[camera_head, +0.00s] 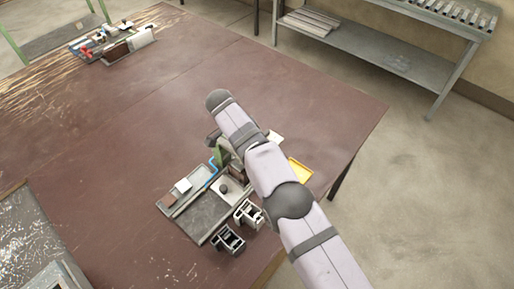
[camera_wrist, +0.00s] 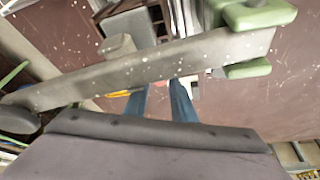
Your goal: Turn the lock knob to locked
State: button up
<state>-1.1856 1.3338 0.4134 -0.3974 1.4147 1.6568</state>
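A black round knob (camera_head: 223,188) sits on a light plate of the clamp fixture (camera_head: 205,218) in the head view. I cannot read whether it stands at locked. My gripper (camera_head: 222,151) is low over the back of this fixture, just behind the knob, and mostly hidden by my arm. In the wrist view a grey speckled bar with green pads (camera_wrist: 258,14) crosses the picture. Two blue upright parts (camera_wrist: 183,103) show beyond it, with a gap between them. The fingertips and any contact with the knob are not clear.
A white block (camera_head: 183,185) and a brown block lie in a tray left of the knob. Two dark-slotted profile pieces (camera_head: 229,239) stand at the fixture's front. A yellow tray (camera_head: 299,171) lies right of my arm. The bench (camera_head: 110,135) is clear to the left.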

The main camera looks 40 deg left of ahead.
jog(key=shift+o, duration=1.2)
jog(key=shift+r, duration=0.1)
jog(key=p+v, duration=0.3)
jog(key=v, duration=0.4)
jog(key=shift+p, duration=0.4)
